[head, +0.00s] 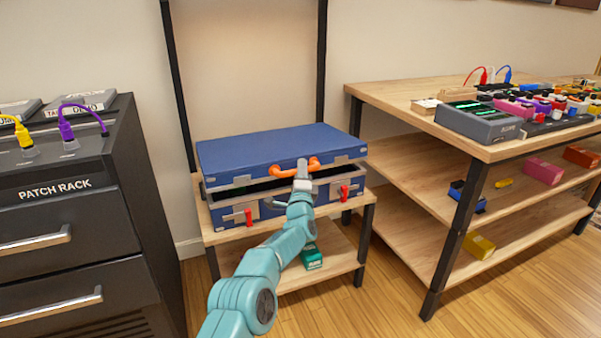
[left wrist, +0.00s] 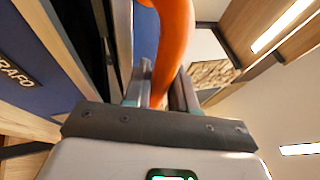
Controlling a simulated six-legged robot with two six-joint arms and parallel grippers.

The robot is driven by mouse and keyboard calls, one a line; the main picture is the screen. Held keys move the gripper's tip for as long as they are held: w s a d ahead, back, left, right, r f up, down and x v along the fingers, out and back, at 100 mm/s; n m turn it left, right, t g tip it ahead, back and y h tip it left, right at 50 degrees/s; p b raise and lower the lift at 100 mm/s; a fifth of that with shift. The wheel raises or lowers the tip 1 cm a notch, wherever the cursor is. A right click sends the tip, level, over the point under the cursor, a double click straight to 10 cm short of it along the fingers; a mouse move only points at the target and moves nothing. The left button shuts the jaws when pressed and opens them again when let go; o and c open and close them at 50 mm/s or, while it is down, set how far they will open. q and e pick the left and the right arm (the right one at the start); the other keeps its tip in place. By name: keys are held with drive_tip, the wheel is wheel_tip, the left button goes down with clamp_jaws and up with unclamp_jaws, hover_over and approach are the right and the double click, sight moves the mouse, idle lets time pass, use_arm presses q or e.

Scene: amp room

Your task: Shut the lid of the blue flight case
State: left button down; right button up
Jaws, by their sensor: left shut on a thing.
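The blue flight case (head: 275,146) stands on a small wooden stand. Its lid is lowered most of the way, with a dark gap showing between the lid and the lower half (head: 225,214). An orange handle (head: 283,171) is on the lid's front edge. My left gripper (head: 302,174) is shut on the right part of this handle. In the left wrist view the orange handle (left wrist: 172,40) runs between the two fingers (left wrist: 158,92). Two red latches, left (head: 248,217) and right (head: 345,192), sit on the front of the lower half. My right gripper is not in view.
A dark patch rack (head: 60,187) with drawers stands at the left. A wooden shelf table (head: 400,105) with pedals and gear is at the right. A green box (head: 311,257) lies on the stand's lower shelf. Wooden floor (head: 380,310) is clear in front.

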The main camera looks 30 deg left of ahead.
use_arm(q)
drive_tip(key=c, duration=1)
unclamp_jaws()
drive_tip(key=shift+r, duration=0.2)
drive_tip(key=shift+f, duration=0.1)
drive_tip(key=shift+f, duration=0.1)
drive_tip(key=shift+s+d+f+p, duration=0.15)
drive_tip(key=shift+s+f+p, duration=0.1)
drive_tip(key=shift+s+p, duration=0.2)
drive_tip(key=shift+p+v, duration=1.95)
drive_tip(key=shift+v, duration=5.7)
drive_tip(key=shift+r, duration=0.15)
